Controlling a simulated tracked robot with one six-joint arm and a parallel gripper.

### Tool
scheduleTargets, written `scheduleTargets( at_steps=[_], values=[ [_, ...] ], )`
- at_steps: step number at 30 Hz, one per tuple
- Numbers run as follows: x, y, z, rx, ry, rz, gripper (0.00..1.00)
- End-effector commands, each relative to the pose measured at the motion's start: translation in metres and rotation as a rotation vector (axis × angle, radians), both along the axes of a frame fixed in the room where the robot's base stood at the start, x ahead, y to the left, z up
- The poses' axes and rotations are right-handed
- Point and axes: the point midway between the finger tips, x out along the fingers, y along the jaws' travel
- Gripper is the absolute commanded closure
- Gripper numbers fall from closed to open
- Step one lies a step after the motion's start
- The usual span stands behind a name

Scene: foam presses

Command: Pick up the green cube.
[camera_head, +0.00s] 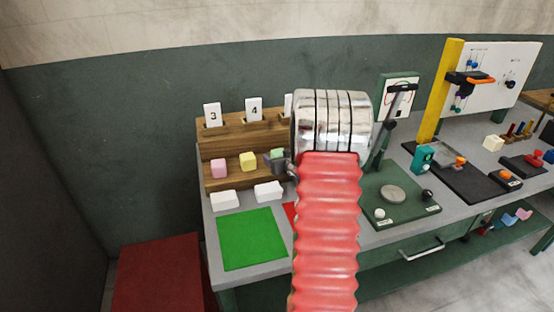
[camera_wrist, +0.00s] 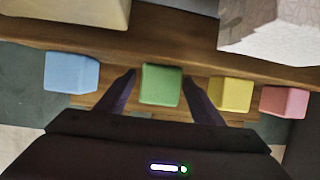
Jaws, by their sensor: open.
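The green cube (camera_wrist: 160,85) sits on the wooden rack between the two fingers of my gripper (camera_wrist: 159,92) in the wrist view. The fingers are open, one on each side of it, with a visible gap to the cube. In the head view the green cube (camera_head: 277,154) shows just left of my red ribbed arm and metal wrist, which hide part of the rack. My gripper is mostly hidden there, with only a dark part beside the cube.
On the same rack, a yellow cube (camera_wrist: 231,93) is close to one finger, with a pink cube (camera_wrist: 284,102) beyond it. A blue cube (camera_wrist: 71,72) is on the other side. White blocks (camera_head: 268,191) and a green mat (camera_head: 251,239) lie in front. A press (camera_head: 401,205) stands right of my arm.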

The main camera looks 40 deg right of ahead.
Motion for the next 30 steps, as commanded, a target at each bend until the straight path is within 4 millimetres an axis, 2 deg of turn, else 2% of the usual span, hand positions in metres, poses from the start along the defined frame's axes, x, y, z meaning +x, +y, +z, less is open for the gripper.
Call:
scheduleTargets(
  at_steps=[12,30],
  values=[
    [0.0001,0.0005,0.0004,0.000,0.000,0.001,0.39],
    [0.0003,0.0008,0.0004,0.000,0.000,0.001,0.81]
  ],
)
